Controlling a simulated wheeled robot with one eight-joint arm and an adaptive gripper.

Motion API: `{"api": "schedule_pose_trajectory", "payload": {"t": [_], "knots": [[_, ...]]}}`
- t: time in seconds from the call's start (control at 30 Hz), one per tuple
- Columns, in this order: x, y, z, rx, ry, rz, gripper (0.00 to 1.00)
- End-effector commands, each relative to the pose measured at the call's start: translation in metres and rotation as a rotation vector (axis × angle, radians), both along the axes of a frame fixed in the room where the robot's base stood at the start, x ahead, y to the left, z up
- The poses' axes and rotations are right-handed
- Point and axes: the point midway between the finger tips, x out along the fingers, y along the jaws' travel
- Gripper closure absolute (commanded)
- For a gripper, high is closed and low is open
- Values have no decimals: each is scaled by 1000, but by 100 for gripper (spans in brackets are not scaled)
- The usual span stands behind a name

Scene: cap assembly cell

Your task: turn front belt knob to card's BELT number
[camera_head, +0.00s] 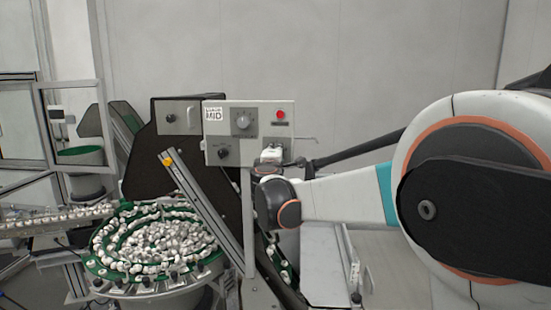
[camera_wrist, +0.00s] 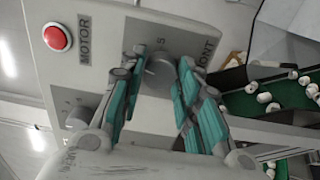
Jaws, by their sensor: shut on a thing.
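The grey control box (camera_head: 250,132) stands in the middle of the head view. My gripper (camera_head: 272,155) is at its lower right corner and hides the knob there. In the wrist view, my gripper (camera_wrist: 158,80) has its teal-padded fingers on either side of a grey round knob (camera_wrist: 160,72), shut on it. A "5" and part of a label ending "ONT" show near this knob. The knob's pointer and setting cannot be made out. A white card (camera_head: 213,113) at the box's upper left reads "MID" in large letters; its smaller line is not legible.
A red button (camera_head: 281,114) is above my gripper, labelled MOTOR in the wrist view (camera_wrist: 57,37). A bowl of caps (camera_head: 92,266) and a slanted metal rail (camera_head: 205,205) stand at left.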

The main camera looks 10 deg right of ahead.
Motion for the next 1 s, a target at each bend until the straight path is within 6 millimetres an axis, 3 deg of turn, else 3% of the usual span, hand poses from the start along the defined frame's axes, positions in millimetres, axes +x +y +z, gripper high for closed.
{"api": "schedule_pose_trajectory", "payload": {"t": [0.5, 1.0], "knots": [[-1, 0, -2, 374, -120, -1, 94], [-1, 0, -1, 475, -153, 0, 94]]}}
